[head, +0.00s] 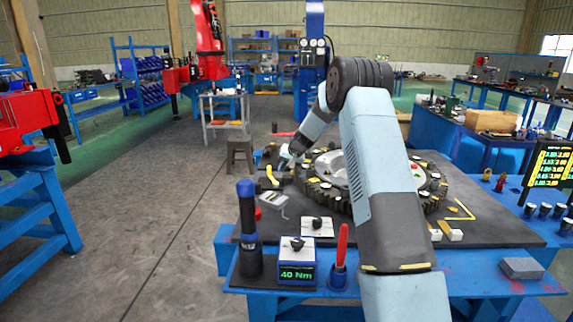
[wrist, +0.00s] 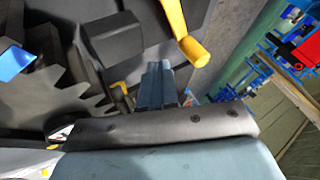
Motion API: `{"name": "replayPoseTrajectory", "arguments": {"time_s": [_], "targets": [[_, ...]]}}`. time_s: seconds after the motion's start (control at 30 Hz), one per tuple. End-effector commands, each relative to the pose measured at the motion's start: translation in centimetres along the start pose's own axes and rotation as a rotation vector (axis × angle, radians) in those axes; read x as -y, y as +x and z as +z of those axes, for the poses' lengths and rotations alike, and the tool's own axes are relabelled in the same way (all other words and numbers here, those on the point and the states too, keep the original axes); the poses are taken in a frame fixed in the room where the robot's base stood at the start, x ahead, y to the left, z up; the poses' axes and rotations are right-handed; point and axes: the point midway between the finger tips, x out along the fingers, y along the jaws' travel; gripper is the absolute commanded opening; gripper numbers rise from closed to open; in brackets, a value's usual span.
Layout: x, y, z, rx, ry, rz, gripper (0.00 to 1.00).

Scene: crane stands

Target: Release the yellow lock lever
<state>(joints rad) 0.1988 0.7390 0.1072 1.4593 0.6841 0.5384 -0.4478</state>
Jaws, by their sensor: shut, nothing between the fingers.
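The yellow lock lever (head: 271,177) stands at the left edge of the big dark gear (head: 325,194) on the bench. My gripper (head: 285,163) is at the end of my arm, low beside the gear's left rim and close to the lever. It is shut and empty. Whether it touches the lever I cannot tell.
A stool (head: 240,152) stands behind. Open floor lies to the left.

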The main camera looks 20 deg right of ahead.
Motion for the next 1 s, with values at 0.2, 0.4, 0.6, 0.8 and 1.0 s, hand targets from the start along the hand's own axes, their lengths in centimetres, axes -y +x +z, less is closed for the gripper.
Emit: {"name": "replayPoseTrajectory", "arguments": {"time_s": [0.2,0.4,0.6,0.8,1.0], "targets": [[1.8,0.9,0.0,0.000,-0.001,0.000,0.00],[2.2,1.1,0.0,0.000,0.000,0.000,0.00],[2.2,1.1,0.0,0.000,0.000,0.000,0.00],[2.4,1.2,0.1,0.005,-0.009,-0.006,0.00],[2.4,1.3,-0.1,0.034,-0.063,-0.036,0.00]]}}
